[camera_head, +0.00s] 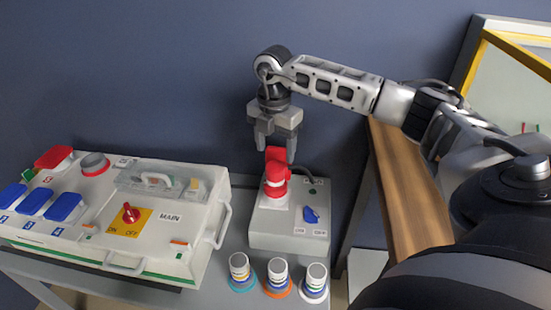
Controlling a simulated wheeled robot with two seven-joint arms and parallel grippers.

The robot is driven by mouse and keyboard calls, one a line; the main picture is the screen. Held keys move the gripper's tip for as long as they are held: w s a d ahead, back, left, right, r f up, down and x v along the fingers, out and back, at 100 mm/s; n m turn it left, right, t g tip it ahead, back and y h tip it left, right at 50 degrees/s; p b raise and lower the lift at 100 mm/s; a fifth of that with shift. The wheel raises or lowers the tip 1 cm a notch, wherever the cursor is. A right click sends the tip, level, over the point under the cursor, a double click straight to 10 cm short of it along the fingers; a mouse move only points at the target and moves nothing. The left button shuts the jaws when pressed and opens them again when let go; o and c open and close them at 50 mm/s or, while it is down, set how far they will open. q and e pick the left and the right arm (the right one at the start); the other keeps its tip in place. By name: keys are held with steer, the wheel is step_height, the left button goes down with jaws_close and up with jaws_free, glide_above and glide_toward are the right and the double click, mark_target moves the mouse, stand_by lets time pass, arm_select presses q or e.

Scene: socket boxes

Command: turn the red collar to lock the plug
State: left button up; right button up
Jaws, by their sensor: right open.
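A red plug (277,158) stands upright on the small grey socket box (262,237). Its red collar (275,188) sits low around it, with a white band near it, above a white plate on the box top. My right gripper (275,157) hangs pointing down over the plug, its two fingers apart, one on each side of the plug's top. I cannot tell whether a finger touches it. My left gripper is not in view.
A blue switch (311,215) sits on the socket box's front right. Several white cylinders with coloured bases, one blue-based (241,272), stand in front of it. A large pale control box (205,202) with a red MAIN switch (130,213) stands left. A wooden surface (405,190) lies right.

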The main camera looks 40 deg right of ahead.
steer(key=shift+r, duration=2.75)
steer(key=shift+a, duration=0.15)
